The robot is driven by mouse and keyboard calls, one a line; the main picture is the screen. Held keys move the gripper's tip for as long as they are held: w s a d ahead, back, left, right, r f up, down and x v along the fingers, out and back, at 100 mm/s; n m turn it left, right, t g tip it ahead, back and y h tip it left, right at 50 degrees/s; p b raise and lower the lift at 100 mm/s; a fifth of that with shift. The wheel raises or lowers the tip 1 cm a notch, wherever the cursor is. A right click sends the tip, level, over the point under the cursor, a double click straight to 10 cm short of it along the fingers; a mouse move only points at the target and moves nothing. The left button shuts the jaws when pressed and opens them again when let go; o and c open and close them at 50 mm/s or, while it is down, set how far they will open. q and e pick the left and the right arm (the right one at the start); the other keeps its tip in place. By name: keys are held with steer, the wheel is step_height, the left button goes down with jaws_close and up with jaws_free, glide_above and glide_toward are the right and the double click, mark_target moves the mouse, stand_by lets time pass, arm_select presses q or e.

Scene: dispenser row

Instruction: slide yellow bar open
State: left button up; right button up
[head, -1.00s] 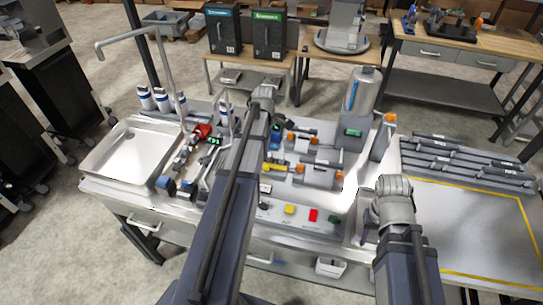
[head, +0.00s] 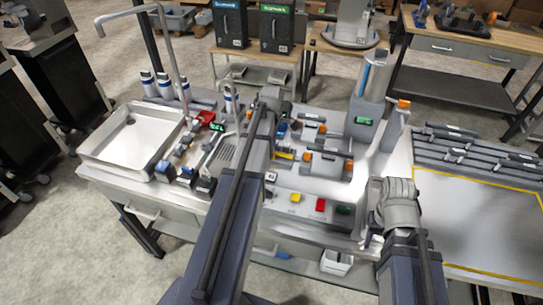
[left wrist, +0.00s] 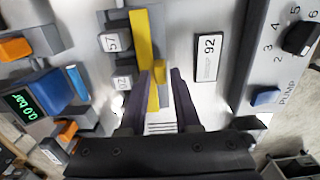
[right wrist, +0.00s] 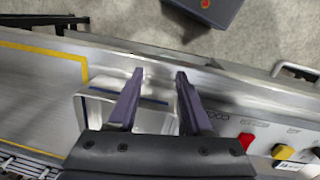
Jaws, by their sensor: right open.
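The yellow bar (left wrist: 146,45) runs up the left wrist view on a grey panel, with a raised yellow tab (left wrist: 159,72) at its lower end. My left gripper (left wrist: 161,78) has its two fingers on either side of this tab, close to it. I cannot tell whether they touch it. In the head view a short piece of the yellow bar (head: 285,155) shows just right of my left arm, which hides the left fingers. My right gripper (right wrist: 159,78) is open and empty over the bench's front part; it also shows in the head view (head: 369,238).
Labels 57 (left wrist: 115,42) and 92 (left wrist: 208,57) flank the bar. A pump dial (left wrist: 299,38) lies to the right. A gauge block (left wrist: 37,98) stands left. In the head view a sink tray (head: 130,140) is left and a yellow-outlined board (head: 480,220) right.

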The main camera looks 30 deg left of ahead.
arm_select(q)
steer(key=shift+f, duration=0.3)
jaws_close()
steer(key=shift+s, duration=0.1)
stand_by(1.2)
